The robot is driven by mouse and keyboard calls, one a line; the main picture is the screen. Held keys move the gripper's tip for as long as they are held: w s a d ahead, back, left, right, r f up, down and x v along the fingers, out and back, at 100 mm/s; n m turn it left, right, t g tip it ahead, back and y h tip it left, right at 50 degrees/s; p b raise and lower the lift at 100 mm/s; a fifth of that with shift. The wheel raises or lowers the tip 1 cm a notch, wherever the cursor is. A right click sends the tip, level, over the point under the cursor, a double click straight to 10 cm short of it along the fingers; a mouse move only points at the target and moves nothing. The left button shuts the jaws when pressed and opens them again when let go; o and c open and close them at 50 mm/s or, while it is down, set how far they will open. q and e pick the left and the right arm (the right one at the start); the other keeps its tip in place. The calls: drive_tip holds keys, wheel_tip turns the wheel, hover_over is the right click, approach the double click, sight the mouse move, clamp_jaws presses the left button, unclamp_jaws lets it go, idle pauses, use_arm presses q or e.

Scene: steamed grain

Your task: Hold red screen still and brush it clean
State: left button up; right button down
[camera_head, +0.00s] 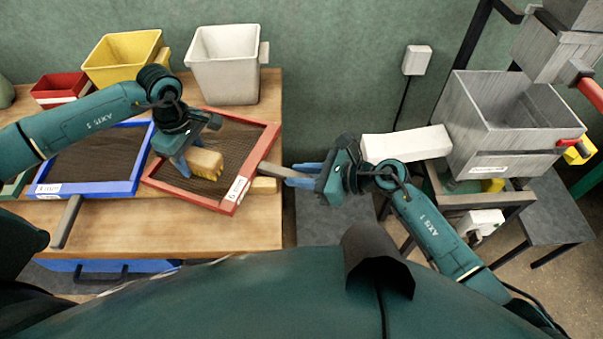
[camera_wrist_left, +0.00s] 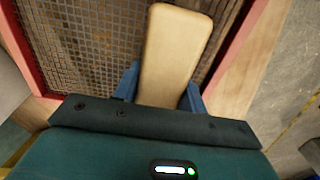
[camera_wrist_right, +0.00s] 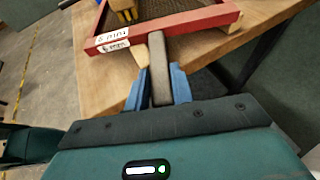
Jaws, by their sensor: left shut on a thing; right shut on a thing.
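The red screen (camera_head: 258,157) is a red-framed mesh sieve lying tilted on the wooden table, its front right corner near the table's right edge. My right gripper (camera_head: 290,175) is shut on the screen's grey handle (camera_head: 271,171), which also shows between the blue fingers in the right wrist view (camera_wrist_right: 157,70). My left gripper (camera_head: 184,160) is shut on a brush with a pale wooden back (camera_head: 206,164), held over the mesh. The brush back fills the middle of the left wrist view (camera_wrist_left: 175,45). Whether the bristles touch the mesh is hidden. The brush's yellowish bristles show in the right wrist view (camera_wrist_right: 124,10).
A blue-framed screen (camera_head: 135,160) with a grey handle lies left of the red one. A yellow bin (camera_head: 122,58), white bin (camera_head: 225,65) and small red bin (camera_head: 60,88) stand behind. A grey hopper machine (camera_head: 505,125) stands at the right, past a floor gap.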

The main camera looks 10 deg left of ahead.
sight(171, 176)
use_arm(q)
drive_tip(key=shift+s+a, duration=0.15)
drive_tip(key=shift+s, duration=0.8)
drive_tip(key=shift+s+a, duration=0.15)
drive_tip(key=shift+s, duration=0.75)
drive_tip(key=shift+w+a+f, duration=0.1)
drive_tip(key=shift+a, duration=0.9)
drive_tip(key=shift+w+a+f, duration=0.1)
drive_tip(key=shift+a, duration=0.85)
drive_tip(key=shift+w+d+r, duration=0.1)
drive_tip(key=shift+w+d, duration=0.2)
drive_tip(key=shift+w, duration=0.7)
drive_tip(key=shift+w+d, duration=0.25)
drive_tip(key=shift+w, duration=0.7)
drive_tip(key=shift+w+d+r, duration=0.1)
drive_tip(key=shift+w, duration=0.75)
drive_tip(key=shift+w+d+r, duration=0.1)
drive_tip(key=shift+w, duration=0.75)
drive_tip(key=shift+w+d, duration=0.25)
drive_tip(key=shift+w, duration=1.5)
drive_tip(key=shift+w+d, duration=0.3)
drive_tip(key=shift+w, duration=1.4)
drive_tip(key=shift+w+d, duration=0.25)
drive_tip(key=shift+w, duration=1.5)
drive_tip(key=shift+a+r, duration=0.1)
drive_tip(key=shift+r, duration=2.4)
